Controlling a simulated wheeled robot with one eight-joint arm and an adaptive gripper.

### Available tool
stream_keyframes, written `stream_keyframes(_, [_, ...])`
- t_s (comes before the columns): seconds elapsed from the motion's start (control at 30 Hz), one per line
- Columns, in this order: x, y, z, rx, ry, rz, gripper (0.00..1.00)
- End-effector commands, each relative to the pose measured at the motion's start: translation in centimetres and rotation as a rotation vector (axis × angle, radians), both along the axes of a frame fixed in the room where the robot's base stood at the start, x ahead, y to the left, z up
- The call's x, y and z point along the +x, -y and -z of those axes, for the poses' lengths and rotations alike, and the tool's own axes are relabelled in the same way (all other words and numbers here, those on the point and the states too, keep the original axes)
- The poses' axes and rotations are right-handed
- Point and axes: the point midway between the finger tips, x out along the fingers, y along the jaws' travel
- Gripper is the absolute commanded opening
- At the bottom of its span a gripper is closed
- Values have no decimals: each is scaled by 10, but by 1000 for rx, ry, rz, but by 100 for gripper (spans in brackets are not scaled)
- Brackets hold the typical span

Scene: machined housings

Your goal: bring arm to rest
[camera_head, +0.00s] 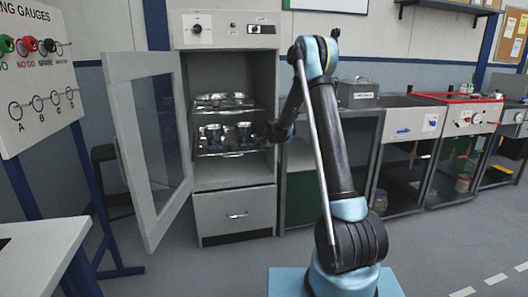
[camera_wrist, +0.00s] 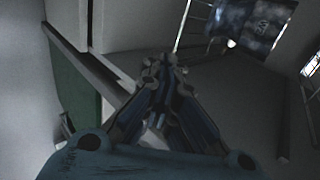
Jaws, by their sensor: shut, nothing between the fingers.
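My arm rises from its light-blue base at the bottom of the head view and bends over toward the cabinet. My gripper (camera_wrist: 158,70) is shut and empty in the wrist view, with its fingertips together. In the head view my gripper (camera_head: 268,133) is small and dark, in front of the right side of the open cabinet, near its shelves. I cannot tell the exact gap between it and the cabinet there.
The grey cabinet (camera_head: 235,172) has its glass door (camera_head: 122,150) swung open to the left. Metal parts (camera_head: 212,135) stand on its racks. A gauge board (camera_head: 35,75) is at left. Benches with a red-rimmed tray (camera_head: 460,97) line the right. The floor at right is clear.

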Motion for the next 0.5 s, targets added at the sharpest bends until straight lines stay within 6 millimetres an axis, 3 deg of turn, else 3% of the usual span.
stream_keyframes(0.27, [-18, 12, -18, -33, -7, -21, 0])
stream_keyframes(0.5, [-70, 46, -56, -148, -38, -101, 0])
